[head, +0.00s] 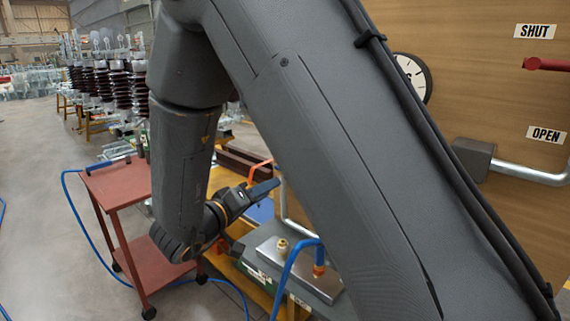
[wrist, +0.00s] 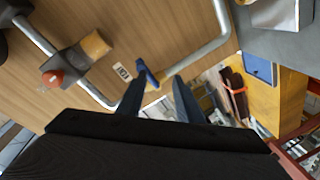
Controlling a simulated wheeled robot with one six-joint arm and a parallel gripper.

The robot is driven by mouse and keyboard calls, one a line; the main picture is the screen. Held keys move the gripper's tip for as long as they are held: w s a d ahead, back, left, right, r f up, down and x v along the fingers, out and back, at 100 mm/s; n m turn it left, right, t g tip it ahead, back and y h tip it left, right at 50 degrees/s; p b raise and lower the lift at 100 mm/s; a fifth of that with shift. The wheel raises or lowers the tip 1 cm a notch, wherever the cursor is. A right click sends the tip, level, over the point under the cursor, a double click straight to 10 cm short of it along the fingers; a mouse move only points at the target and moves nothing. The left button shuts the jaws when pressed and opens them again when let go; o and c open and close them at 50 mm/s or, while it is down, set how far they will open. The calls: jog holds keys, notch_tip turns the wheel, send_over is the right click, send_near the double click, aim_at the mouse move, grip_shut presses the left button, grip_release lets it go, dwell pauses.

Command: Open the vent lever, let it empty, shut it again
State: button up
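A small blue lever (wrist: 148,72) sits on the grey pipe (wrist: 197,58) against the wooden panel in the wrist view. A small label stands beside it, too blurred to read surely. My gripper (wrist: 160,82) has its two dark fingers apart, with the blue lever near the left fingertip; I cannot tell whether they touch. My gripper (head: 266,187) also shows small in the head view, low and pointing right. A red lever (head: 545,64) is at the upper right, between the SHUT sign (head: 534,31) and the OPEN sign (head: 546,134). Which lever is the vent is unclear.
My arm hides much of the panel (head: 470,60) and part of a gauge (head: 414,76). A valve body with a red knob (wrist: 52,77) is at left in the wrist view. A red trolley (head: 120,186) and blue hose (head: 300,262) stand near my gripper.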

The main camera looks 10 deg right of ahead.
jog(key=d+p, duration=0.1)
jog(key=d, duration=0.1)
jog(key=w+d+r+h, duration=0.1)
jog(key=d, duration=0.1)
jog(key=w+d+r+g+h+p, duration=0.1)
jog(key=d, duration=0.1)
jog(key=shift+d+p, duration=0.15)
jog(key=shift+p, duration=0.15)
jog(key=shift+w, duration=0.1)
grip_shut()
